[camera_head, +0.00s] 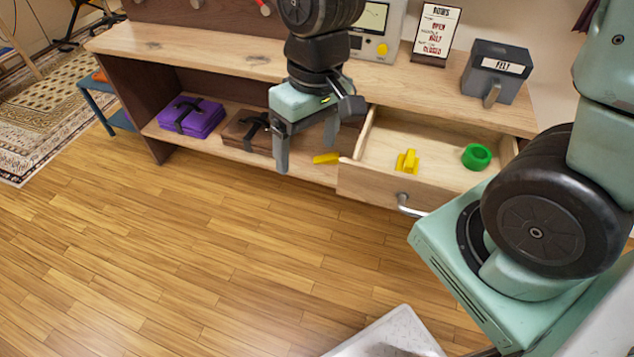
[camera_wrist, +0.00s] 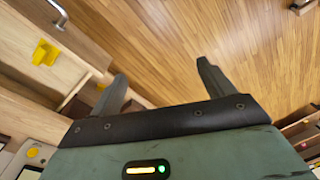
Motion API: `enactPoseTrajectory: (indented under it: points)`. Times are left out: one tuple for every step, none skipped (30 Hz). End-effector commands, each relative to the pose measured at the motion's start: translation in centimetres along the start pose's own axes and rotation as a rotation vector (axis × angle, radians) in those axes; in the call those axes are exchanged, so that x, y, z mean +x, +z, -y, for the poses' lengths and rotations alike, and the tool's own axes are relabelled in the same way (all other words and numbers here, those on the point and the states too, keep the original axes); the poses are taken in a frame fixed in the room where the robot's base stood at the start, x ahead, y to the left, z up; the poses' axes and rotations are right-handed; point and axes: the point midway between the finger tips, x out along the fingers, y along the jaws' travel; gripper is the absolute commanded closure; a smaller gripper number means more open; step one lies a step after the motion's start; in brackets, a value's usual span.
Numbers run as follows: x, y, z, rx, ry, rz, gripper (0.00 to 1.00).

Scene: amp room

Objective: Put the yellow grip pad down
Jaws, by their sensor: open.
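A flat yellow piece (camera_head: 326,158) lies by the lower shelf's front edge, just left of the open drawer. It looks like a pad. Another yellow block with a raised middle (camera_head: 407,161) sits inside the open drawer (camera_head: 365,183); it also shows in the wrist view (camera_wrist: 45,53). I cannot tell for sure which is the grip pad. My gripper (camera_head: 306,157) is open, pointing down in front of the shelf, left of the drawer. In the wrist view its fingers (camera_wrist: 163,72) are spread with nothing held between them; the floor shows beyond.
A green ring (camera_head: 477,156) is in the drawer. The drawer handle (camera_head: 410,208) sticks out in front. Purple (camera_head: 192,116) and brown (camera_head: 246,131) strapped bundles lie on the lower shelf. A grey felt box (camera_head: 495,72) and a sign (camera_head: 435,35) stand on top. The wooden floor (camera_head: 200,250) is clear.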

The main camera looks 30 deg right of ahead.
Motion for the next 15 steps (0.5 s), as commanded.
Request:
enactPoseTrajectory:
  points:
    - [-1.0,2.1,2.6,-0.114,0.011,0.000,0.19]
    - [-1.4,3.3,3.7,-0.167,0.017,0.005,0.19]
    - [-1.8,4.7,4.9,-0.232,0.026,0.008,0.19]
    - [-2.0,5.7,5.5,-0.273,0.033,0.011,0.19]
    - [-2.3,6.5,6.1,-0.309,0.039,0.013,0.19]
    - [-2.5,7.4,6.6,-0.349,0.047,0.015,0.19]
    - [-2.6,8.0,6.9,-0.373,0.052,0.016,0.19]
    - [-2.7,8.4,7.1,-0.391,0.056,0.017,0.19]
    - [-2.8,8.9,7.3,-0.410,0.059,0.018,0.19]
    - [-2.8,9.1,7.4,-0.419,0.061,0.018,0.19]
    - [-2.9,9.2,7.4,-0.424,0.063,0.019,0.19]
    - [-2.9,9.3,7.5,-0.427,0.063,0.020,0.19]
    - [-2.9,9.3,7.5,-0.428,0.064,0.020,0.19]
    - [-2.9,9.3,7.5,-0.427,0.063,0.020,0.19]
    - [-2.9,9.3,7.5,-0.426,0.063,0.020,0.19]
